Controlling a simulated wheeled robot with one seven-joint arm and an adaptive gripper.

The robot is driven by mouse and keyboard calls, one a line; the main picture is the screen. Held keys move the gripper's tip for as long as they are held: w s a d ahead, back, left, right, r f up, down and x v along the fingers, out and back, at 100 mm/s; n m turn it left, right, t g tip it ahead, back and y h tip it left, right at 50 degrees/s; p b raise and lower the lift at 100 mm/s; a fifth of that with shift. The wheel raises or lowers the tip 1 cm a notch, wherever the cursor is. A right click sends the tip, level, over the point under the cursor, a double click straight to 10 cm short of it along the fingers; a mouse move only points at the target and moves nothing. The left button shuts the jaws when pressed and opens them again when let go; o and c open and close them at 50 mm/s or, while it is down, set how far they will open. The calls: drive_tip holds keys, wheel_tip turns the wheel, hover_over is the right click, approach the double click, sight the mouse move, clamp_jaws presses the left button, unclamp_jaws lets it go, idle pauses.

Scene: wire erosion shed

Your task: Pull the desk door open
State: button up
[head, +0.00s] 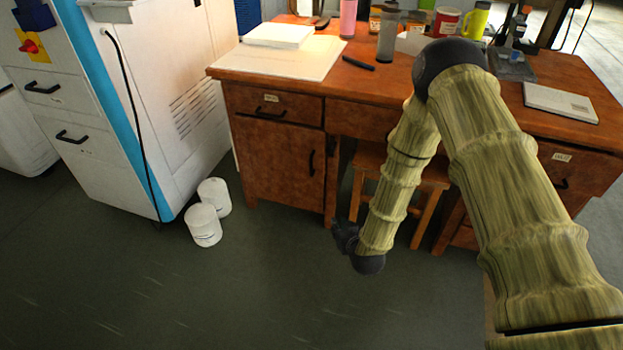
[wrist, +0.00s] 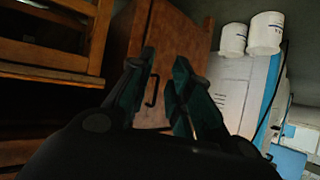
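The wooden desk (head: 350,110) stands at the upper middle of the head view. Its reddish-brown door (head: 272,160) is under the left drawer and looks shut, with a dark vertical handle (head: 311,162) near its right edge. My gripper (head: 338,230) is low in front of the desk, to the right of the door and below the handle. In the wrist view, the door (wrist: 172,45) and handle (wrist: 151,90) appear rotated beyond my gripper (wrist: 165,60). The two fingers are apart, and the handle shows in the gap between them. The fingers look apart from the handle.
A wooden stool (head: 430,185) stands under the desk, right of the door. Two white tubs (head: 204,226) sit on the floor to the left, beside a white and blue machine (head: 150,100). Bottles and papers lie on the desktop. The floor before the door is clear.

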drive_tip(key=w+a+t+y+b, duration=0.1)
drive_tip(key=w+a+t+b, duration=0.3)
drive_tip(key=w, duration=0.5)
drive_tip(key=t+y+b, duration=0.1)
drive_tip(key=t+b, duration=0.1)
drive_tip(key=b, duration=0.4)
approach(311, 174)
wheel_tip(311, 174, up, 4)
drive_tip(key=shift+n, duration=0.4)
drive_tip(key=b+x, duration=0.3)
drive_tip(key=x, duration=0.7)
drive_tip(key=shift+w+f, duration=0.15)
drive_tip(key=shift+w, duration=0.2)
clamp_jaws()
